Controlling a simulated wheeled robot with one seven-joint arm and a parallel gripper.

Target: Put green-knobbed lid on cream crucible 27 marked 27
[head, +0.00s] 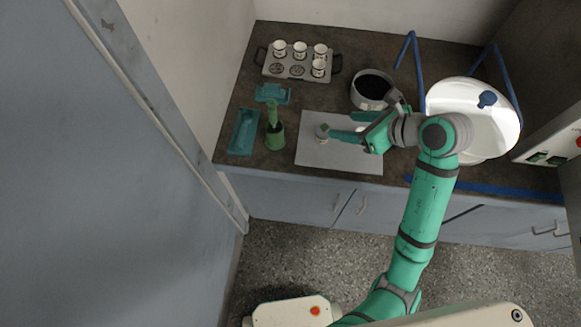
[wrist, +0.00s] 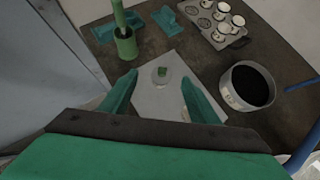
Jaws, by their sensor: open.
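A small pale lid with a green knob lies on the light grey mat (head: 345,158). The lid (head: 322,134) is at the mat's left part in the head view. My gripper (head: 342,125) is open and empty, with its fingertips pointing toward the lid. In the wrist view the lid (wrist: 161,76) shows between and beyond the two fingertips (wrist: 159,79). Several cream crucibles (head: 300,48) with dark marks stand in a grey rack (head: 291,79) at the back left. The marks are too small to read, so I cannot tell which is crucible 27.
A green holder (head: 275,139) with an upright handle and teal trays (head: 243,133) stand left of the mat. A pot with dark contents (head: 370,92) is behind my gripper. A white basin (head: 495,130) and blue posts (head: 415,65) are at the right.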

